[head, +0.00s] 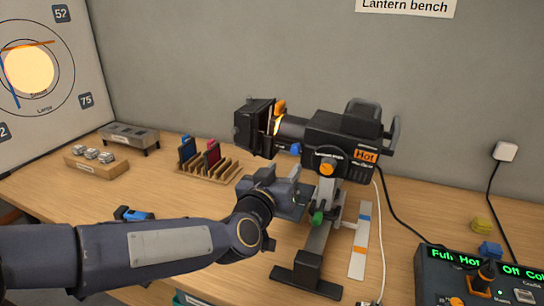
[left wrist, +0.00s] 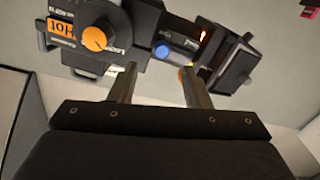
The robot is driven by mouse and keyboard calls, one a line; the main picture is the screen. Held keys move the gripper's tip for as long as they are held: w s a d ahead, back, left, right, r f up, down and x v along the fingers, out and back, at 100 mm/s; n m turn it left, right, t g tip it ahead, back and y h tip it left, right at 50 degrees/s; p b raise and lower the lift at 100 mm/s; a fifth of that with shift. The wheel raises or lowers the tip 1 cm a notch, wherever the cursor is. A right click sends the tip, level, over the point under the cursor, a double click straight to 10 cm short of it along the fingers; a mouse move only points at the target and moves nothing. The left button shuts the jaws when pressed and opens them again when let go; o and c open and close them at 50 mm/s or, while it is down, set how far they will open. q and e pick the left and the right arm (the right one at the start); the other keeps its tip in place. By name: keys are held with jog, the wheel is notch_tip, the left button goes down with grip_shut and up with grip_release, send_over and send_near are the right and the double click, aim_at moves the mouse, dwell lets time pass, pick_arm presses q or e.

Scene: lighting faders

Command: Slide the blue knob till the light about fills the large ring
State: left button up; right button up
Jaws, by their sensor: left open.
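The black lantern (head: 340,135) stands on a post on the bench. Its blue knob (head: 295,149) is under the barrel, left of an orange knob (head: 327,168). In the left wrist view the blue knob (left wrist: 163,51) shows just beyond and between the fingertips. My left gripper (head: 281,176) is open and empty, below the blue knob and apart from it. On the wall board, the yellow-white light disc (head: 28,70) lies inside the large ring (head: 46,109), with a clear gap to it, and about covers the small ring. My right gripper is not in view.
A slotted wooden rack (head: 210,172) with coloured slides stands behind my left forearm. A black control box (head: 475,280) with green displays is at the right. A striped strip (head: 359,240) lies beside the lantern's foot. A cable hangs behind the lantern.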

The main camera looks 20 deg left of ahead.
aim_at(294, 151)
pick_arm(q)
jog(key=w+p, duration=0.1)
jog(key=w, duration=0.7)
jog(key=shift+r, duration=0.1)
grip_shut()
